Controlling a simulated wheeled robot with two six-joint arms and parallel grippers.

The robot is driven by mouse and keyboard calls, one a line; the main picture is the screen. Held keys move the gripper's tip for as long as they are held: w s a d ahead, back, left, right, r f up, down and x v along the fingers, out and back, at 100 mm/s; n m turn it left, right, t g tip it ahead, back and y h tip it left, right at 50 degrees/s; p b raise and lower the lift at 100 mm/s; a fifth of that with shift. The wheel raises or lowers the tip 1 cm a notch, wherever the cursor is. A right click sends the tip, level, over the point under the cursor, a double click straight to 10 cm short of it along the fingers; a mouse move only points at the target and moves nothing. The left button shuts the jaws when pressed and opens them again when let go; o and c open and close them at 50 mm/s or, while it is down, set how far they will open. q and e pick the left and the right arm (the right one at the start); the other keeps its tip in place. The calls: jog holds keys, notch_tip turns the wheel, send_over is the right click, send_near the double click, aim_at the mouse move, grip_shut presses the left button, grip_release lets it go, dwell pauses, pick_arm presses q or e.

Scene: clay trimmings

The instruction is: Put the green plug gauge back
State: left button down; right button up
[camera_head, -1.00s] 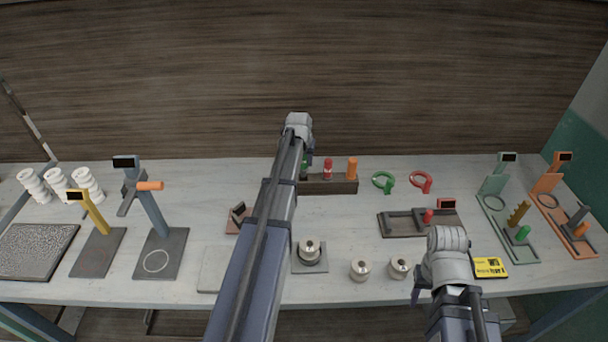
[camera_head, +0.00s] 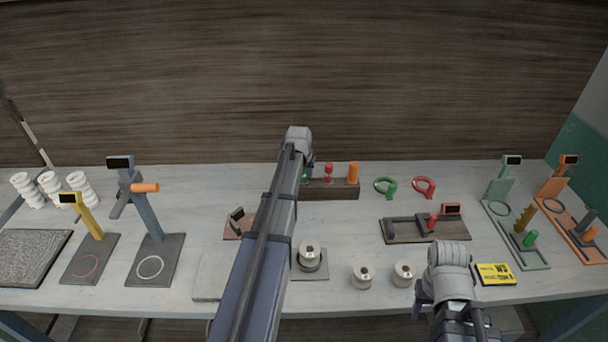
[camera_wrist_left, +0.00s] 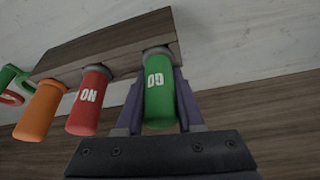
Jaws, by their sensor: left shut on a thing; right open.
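The green plug gauge (camera_wrist_left: 160,103), marked GO, is between the fingers of my left gripper (camera_wrist_left: 157,92) in the left wrist view. Its grey collar meets the wooden rack (camera_wrist_left: 105,46); I cannot tell how deep it sits. A red gauge (camera_wrist_left: 88,100) marked NO and an orange gauge (camera_wrist_left: 40,110) stand in the same rack. My right gripper (camera_head: 420,294) is open and empty near the front edge.
Green (camera_head: 385,188) and red (camera_head: 424,187) ring gauges lie right of the rack. A dark fixture (camera_head: 400,236) and a yellow box (camera_head: 495,274) lie near my right gripper. Metal pieces (camera_head: 362,275) stand at the front. Stands fill both sides.

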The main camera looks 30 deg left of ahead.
pick_arm(q)
jog(key=c, duration=0.5)
grip_release()
jog(key=shift+c, duration=0.2)
jog(key=shift+r+p, duration=0.55)
jog(key=shift+p, duration=0.1)
jog(key=p+v, duration=1)
jog(key=v, duration=0.1)
jog(key=shift+r+p, duration=0.3)
jog(key=shift+p, duration=0.05)
jog(key=shift+s, duration=0.15)
